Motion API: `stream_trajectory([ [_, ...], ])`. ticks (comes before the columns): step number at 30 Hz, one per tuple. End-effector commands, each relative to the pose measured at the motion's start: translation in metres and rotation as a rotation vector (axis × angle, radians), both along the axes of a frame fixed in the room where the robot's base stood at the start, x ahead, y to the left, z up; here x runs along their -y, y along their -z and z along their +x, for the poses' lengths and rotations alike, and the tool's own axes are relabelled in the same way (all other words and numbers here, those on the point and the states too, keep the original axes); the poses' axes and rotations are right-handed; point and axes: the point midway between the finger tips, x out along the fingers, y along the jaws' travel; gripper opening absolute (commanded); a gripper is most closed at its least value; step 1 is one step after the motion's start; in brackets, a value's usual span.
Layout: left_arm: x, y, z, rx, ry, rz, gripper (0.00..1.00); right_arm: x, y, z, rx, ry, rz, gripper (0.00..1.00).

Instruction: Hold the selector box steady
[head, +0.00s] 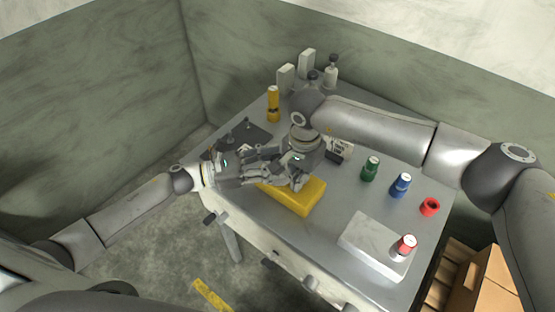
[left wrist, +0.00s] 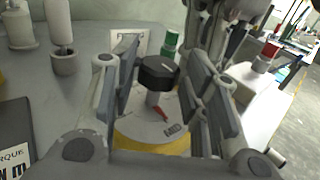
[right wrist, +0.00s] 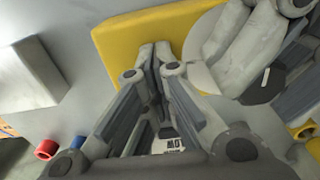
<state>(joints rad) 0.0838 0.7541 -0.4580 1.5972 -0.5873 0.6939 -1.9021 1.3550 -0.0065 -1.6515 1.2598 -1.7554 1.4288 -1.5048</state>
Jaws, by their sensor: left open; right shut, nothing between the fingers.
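The selector box is the yellow box (head: 303,197) on the grey table. In the left wrist view its round pale dial plate (left wrist: 150,128) carries a black knob (left wrist: 157,73) and a small red pointer. My left gripper (head: 276,166) is open over the box, its fingers on either side of the knob; I cannot tell whether they touch it. My right gripper (head: 297,182) is shut and empty, pointing down at the box. In the right wrist view its fingertips (right wrist: 152,52) overlap the yellow box (right wrist: 140,35); contact is unclear. The grippers hide part of the box.
Green (head: 371,169), blue (head: 400,185) and red (head: 430,207) pieces stand to the right. A white block (head: 373,246) with a red-topped piece (head: 405,244) lies near the front right. A yellow cylinder (head: 273,104) and white items stand behind. A cardboard box (head: 490,280) is beside the table.

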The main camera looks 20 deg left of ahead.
Motion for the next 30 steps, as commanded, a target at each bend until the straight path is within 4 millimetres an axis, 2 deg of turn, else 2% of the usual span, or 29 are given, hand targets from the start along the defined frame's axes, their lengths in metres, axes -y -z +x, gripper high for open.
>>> stream_trajectory([
  [1,0.005,0.000,0.003,0.001,0.000,0.000,0.42,0.002,0.007,-0.004,-0.010,-0.002,-0.008,0.00],
  [5,0.012,0.001,0.007,0.000,0.000,0.000,0.42,0.002,0.007,-0.004,-0.010,-0.002,-0.008,0.00],
  [14,0.014,0.001,0.008,-0.001,-0.001,0.001,0.42,0.002,0.007,-0.004,-0.010,-0.002,-0.008,0.00],
  [22,0.014,0.001,0.008,-0.001,0.000,0.001,0.09,0.002,0.007,-0.004,-0.010,-0.001,-0.008,0.00],
  [30,0.016,0.001,0.007,-0.001,-0.027,-0.002,0.08,0.002,0.007,-0.003,-0.009,-0.001,-0.007,0.00],
])
